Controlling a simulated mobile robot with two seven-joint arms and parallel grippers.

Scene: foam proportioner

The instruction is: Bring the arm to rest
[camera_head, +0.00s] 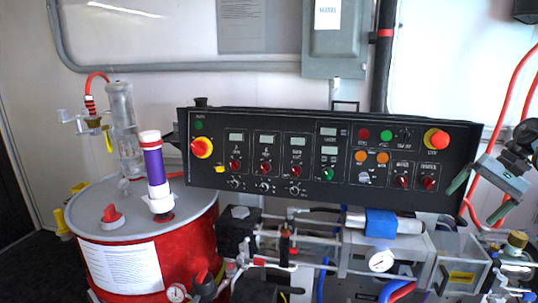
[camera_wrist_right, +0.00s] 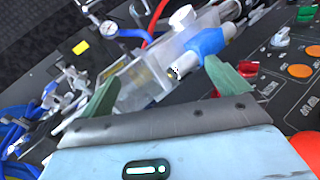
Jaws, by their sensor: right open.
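My right gripper (camera_head: 481,197) is at the right side of the head view, in front of the lower right corner of the black control panel (camera_head: 330,205). Its two green fingers are spread apart with nothing between them. In the right wrist view the same open gripper (camera_wrist_right: 164,87) shows its fingers at left and right, with the pump machinery behind the gap. My right arm comes in from the right edge. My left arm and gripper are not in view.
A red stop button (camera_head: 438,138) sits close to the right gripper. Red hoses (camera_head: 512,85) hang at the right. Below the panel are a pump unit with a blue band (camera_head: 381,223) and gauge (camera_head: 381,261). A red drum (camera_head: 190,245) stands at left.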

